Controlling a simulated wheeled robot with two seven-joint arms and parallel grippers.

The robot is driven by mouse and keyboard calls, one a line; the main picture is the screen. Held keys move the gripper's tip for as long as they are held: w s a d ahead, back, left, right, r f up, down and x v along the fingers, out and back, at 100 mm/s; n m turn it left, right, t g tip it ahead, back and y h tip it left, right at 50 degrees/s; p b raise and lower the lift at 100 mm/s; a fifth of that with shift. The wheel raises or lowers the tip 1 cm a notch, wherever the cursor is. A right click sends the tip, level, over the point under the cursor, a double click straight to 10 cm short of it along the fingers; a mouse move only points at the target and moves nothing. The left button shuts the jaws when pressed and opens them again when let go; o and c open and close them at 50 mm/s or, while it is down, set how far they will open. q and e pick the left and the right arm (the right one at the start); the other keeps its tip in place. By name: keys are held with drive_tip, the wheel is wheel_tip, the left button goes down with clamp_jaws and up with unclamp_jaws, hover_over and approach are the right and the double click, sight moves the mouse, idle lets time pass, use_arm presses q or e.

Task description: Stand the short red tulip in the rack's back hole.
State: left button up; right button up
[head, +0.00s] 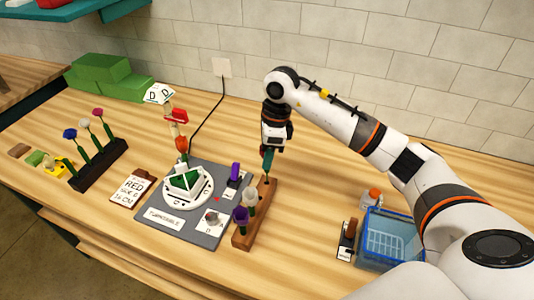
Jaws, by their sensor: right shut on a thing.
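The brown wooden rack (243,238) stands right of the turntable mat, running from front to back. A purple flower (240,214) and a whitish flower (250,194) stand in its nearer holes. My right gripper (268,150) is above the rack's back end, pointing down, shut on a short green stem (267,163). The stem is about upright over the back hole; I cannot tell whether its lower end is inside. Its bloom is mostly hidden by the gripper, so its colour is unclear. My left gripper is not in view.
A grey mat (205,236) holds a white turntable (199,201) with a green holder and an orange-red flower (182,144). A dark rack (88,176) with several flowers stands left. A blue basket (387,243) and a small bottle (372,196) are right. The wall is behind.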

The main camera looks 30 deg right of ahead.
drive_tip(key=shift+f+b, duration=0.45)
drive_tip(key=shift+b, duration=0.25)
idle(1.5)
drive_tip(key=shift+f+b, duration=1.3)
drive_tip(key=shift+b, duration=0.35)
idle(1.9)
idle(0.8)
drive_tip(key=o, duration=0.7)
drive_tip(key=shift+o, duration=0.2)
drive_tip(key=shift+r, duration=0.15)
